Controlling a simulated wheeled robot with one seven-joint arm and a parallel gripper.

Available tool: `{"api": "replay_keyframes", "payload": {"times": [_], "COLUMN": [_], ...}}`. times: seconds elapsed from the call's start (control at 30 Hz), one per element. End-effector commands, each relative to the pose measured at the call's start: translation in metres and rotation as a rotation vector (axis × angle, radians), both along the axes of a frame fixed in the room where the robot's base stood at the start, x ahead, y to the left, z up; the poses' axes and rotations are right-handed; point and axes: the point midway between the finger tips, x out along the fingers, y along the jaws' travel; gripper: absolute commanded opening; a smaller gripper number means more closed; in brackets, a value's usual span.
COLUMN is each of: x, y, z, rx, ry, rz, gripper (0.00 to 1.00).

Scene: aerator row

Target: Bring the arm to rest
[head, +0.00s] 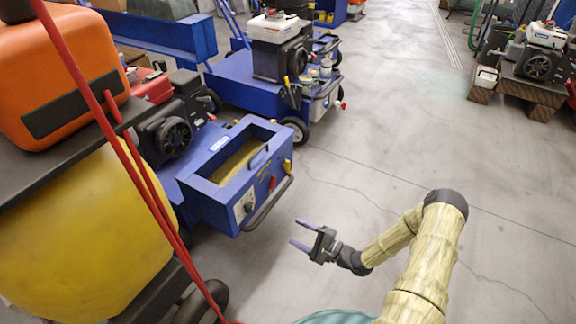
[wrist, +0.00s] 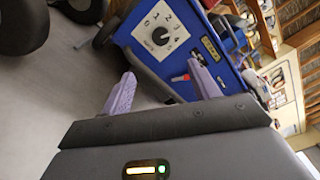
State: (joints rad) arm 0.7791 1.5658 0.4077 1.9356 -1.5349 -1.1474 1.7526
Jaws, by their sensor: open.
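My gripper (head: 301,234) is open and empty, held in the air over the grey floor, to the right of the blue aerator (head: 218,199) and apart from it in the head view. My arm reaches in from the lower right with its elbow bent. In the wrist view, the two purple fingers of my gripper (wrist: 163,88) stand well apart with nothing between them. Beyond them the blue aerator (wrist: 222,62) appears tilted, with a white numbered dial (wrist: 160,31) on its panel.
An orange tank (head: 65,70) and a yellow tank (head: 85,235) fill the left side, crossed by red bars. Another blue machine (head: 240,80) stands behind the aerator. An engine on a wooden pallet (head: 530,90) is at the upper right. The floor (head: 390,150) between is clear.

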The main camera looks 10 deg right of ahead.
Motion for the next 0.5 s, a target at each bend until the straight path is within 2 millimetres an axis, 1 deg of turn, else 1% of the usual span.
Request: {"api": "replay_keyframes", "payload": {"times": [0.17, 0.27, 0.37, 0.5], "x": [0.001, 0.005, 0.011, 0.021], "y": [0.0, -0.001, -0.003, -0.011], "z": [0.001, 0.004, 0.01, 0.022], "rx": [-0.013, -0.075, -0.2, -0.446], "ry": [-0.001, -0.006, -0.015, -0.035], "rz": [0.001, 0.008, 0.021, 0.053], "gripper": [0.61, 0.61, 0.61, 0.61]}}
